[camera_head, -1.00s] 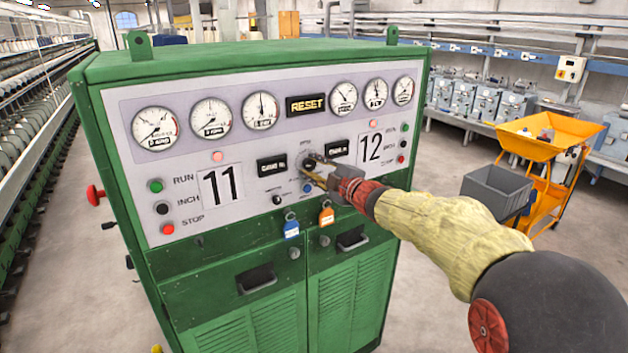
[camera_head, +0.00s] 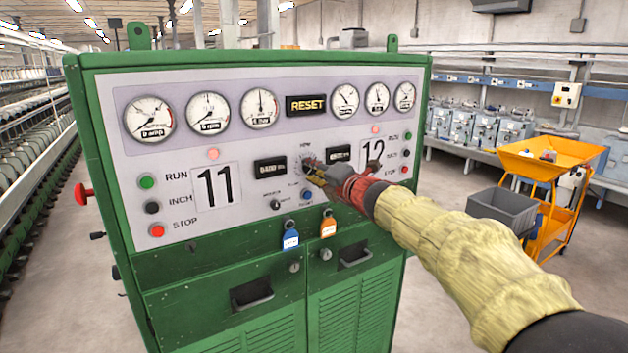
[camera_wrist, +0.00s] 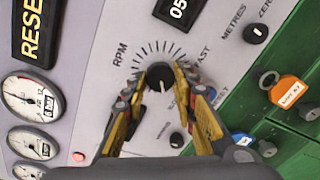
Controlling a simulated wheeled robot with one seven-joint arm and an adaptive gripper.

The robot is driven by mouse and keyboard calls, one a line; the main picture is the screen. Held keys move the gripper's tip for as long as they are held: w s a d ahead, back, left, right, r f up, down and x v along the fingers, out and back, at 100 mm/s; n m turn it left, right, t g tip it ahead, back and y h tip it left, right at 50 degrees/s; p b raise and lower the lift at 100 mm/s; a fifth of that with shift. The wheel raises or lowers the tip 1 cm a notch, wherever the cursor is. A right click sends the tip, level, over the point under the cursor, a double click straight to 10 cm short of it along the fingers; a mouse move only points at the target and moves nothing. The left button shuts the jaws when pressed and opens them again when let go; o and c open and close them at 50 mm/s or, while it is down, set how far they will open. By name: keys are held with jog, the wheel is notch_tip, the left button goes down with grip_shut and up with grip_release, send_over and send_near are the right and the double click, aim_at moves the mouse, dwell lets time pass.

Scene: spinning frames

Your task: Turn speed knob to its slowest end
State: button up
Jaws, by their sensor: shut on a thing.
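The black speed knob (camera_wrist: 160,76) is on the grey panel, in an arc of tick marks beside the words RPM and FAST. A white pointer line on its face points roughly toward the bottom of the wrist view. Its other label is partly hidden by a finger. My gripper (camera_wrist: 161,82) is shut on the knob, with one yellow finger on each side. In the head view my gripper (camera_head: 316,176) reaches the panel from the right and covers most of the knob. The panel is on the front of a green cabinet (camera_head: 190,262).
A small black knob (camera_wrist: 176,140) is close beside one finger. Another knob (camera_wrist: 257,33) sits by METRES and ZERO. Blue (camera_head: 291,239) and orange (camera_head: 328,227) tags hang below the panel. An orange cart (camera_head: 548,165) and grey bin (camera_head: 503,208) stand right, with floor between.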

jog(key=shift+f+n+b, duration=0.25)
jog(key=shift+n+b, duration=0.2)
jog(key=shift+n, duration=0.15)
jog(key=o, duration=1.1)
jog(key=shift+r, duration=0.1)
jog(key=shift+o, duration=0.3)
jog(key=v, duration=1.2)
jog(key=shift+a, duration=0.1)
